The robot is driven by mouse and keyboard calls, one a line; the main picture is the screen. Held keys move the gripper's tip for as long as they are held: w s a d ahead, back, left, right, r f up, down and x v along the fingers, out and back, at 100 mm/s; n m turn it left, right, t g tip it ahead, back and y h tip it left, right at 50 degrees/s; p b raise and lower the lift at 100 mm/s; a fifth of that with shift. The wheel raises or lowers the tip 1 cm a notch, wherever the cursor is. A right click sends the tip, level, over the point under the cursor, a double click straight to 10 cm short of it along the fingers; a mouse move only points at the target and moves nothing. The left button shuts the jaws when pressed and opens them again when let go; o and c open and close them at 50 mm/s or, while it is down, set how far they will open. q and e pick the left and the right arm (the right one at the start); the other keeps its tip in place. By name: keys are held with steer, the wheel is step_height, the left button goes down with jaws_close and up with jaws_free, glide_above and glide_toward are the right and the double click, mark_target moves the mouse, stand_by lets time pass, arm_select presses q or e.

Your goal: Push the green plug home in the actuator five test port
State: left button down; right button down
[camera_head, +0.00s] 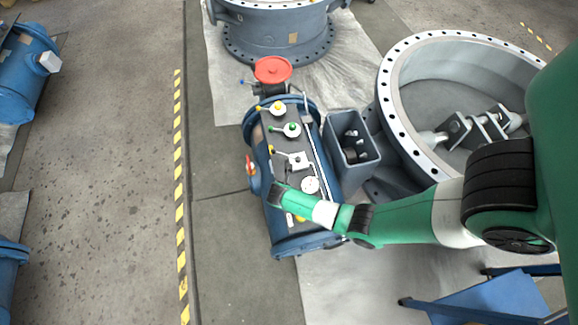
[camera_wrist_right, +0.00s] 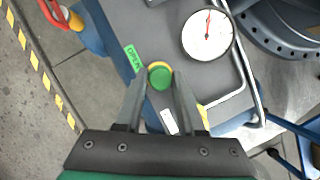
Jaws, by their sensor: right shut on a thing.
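In the right wrist view, the green plug (camera_wrist_right: 160,79) is a round green cap between the tips of my right gripper (camera_wrist_right: 160,86), which is shut on it. A yellow ring (camera_wrist_right: 158,65) shows just past the plug's upper edge; how deep the plug sits cannot be told. It is over the grey top plate of a blue actuator (camera_wrist_right: 190,70), beside a green label (camera_wrist_right: 133,58). In the head view my right wrist (camera_head: 325,213) crosses the lower part of the blue actuator (camera_head: 290,243) and hides the plug and fingertips. My left gripper is not in view.
A white gauge (camera_wrist_right: 207,35) stands right of the plug, with a metal rail beyond. Round fittings with yellow (camera_head: 278,108) and green (camera_head: 292,130) handles line the plate's upper part. A dark bin (camera_head: 368,151) and a large flanged ring (camera_head: 397,110) stand to the right.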

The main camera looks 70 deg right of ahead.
steer(key=shift+f+b, duration=0.5)
steer(key=shift+f, duration=0.55)
stand_by(1.3)
jaws_free()
stand_by(0.5)
steer(key=shift+r, duration=0.15)
step_height(320, 180, up, 7)
steer(key=p, duration=0.8)
steer(key=shift+r, duration=0.2)
stand_by(0.4)
